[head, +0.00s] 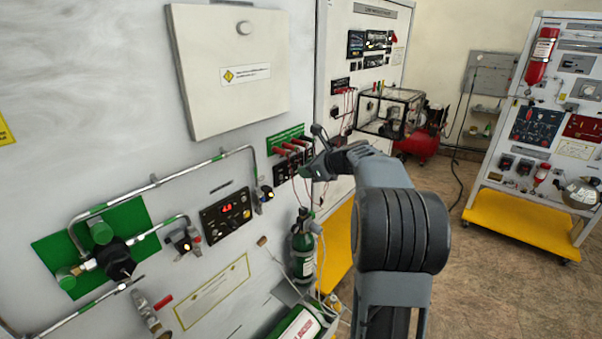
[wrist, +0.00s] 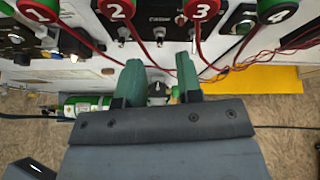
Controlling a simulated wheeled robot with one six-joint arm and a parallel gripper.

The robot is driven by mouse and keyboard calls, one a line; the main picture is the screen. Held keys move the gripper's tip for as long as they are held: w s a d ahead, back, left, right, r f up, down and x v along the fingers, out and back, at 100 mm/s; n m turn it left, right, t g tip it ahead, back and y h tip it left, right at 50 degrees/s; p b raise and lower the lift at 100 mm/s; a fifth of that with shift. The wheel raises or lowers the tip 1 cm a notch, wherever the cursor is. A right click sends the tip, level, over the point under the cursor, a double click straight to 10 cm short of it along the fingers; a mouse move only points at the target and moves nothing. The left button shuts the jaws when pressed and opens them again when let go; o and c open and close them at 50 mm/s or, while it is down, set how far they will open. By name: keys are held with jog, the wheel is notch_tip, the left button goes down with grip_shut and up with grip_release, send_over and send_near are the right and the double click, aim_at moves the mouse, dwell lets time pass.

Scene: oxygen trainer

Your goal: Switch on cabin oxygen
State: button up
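My gripper (wrist: 158,78) shows two green fingers held apart with nothing between them. In the head view my gripper (head: 318,168) is in front of the trainer's wall, by the row of red-handled connectors (head: 290,148), and partly covers the small panels there. In the wrist view, a black panel (wrist: 160,18) with small switches lies beyond the fingertips, between the parts numbered 2 (wrist: 117,9) and 3 (wrist: 201,9). A black control panel (head: 227,215) with a red display is left of the gripper. I cannot read which switch is labelled cabin oxygen.
Red wires (wrist: 222,70) hang near the right finger. A green oxygen cylinder (head: 303,250) stands below the panels. Pipes and a green-backed regulator (head: 118,258) are at left. Open floor (head: 480,270) lies to the right.

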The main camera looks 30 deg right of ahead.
jog(key=b+v, duration=0.1)
jog(key=v, duration=0.8)
jog(key=shift+s+r+b, duration=0.2)
jog(key=shift+s+b, duration=0.15)
jog(key=shift+b, duration=0.05)
jog(key=shift+d, duration=0.15)
jog(key=s+a+f+n+g+h, duration=0.2)
jog(key=s+f+n+g, duration=0.25)
jog(key=f+n, duration=0.45)
jog(key=s+a+f+n+g+h, duration=0.1)
jog(key=s+a+f+n, duration=0.2)
jog(key=s+a+n, duration=0.5)
jog(key=s+a+f+n+g+h+b, duration=0.1)
jog(key=s+a+f+n, duration=0.3)
jog(key=s+a+n, duration=0.4)
jog(key=shift+a+n+h, duration=0.5)
jog(key=shift+a+n, duration=1.15)
jog(key=shift+n, duration=0.35)
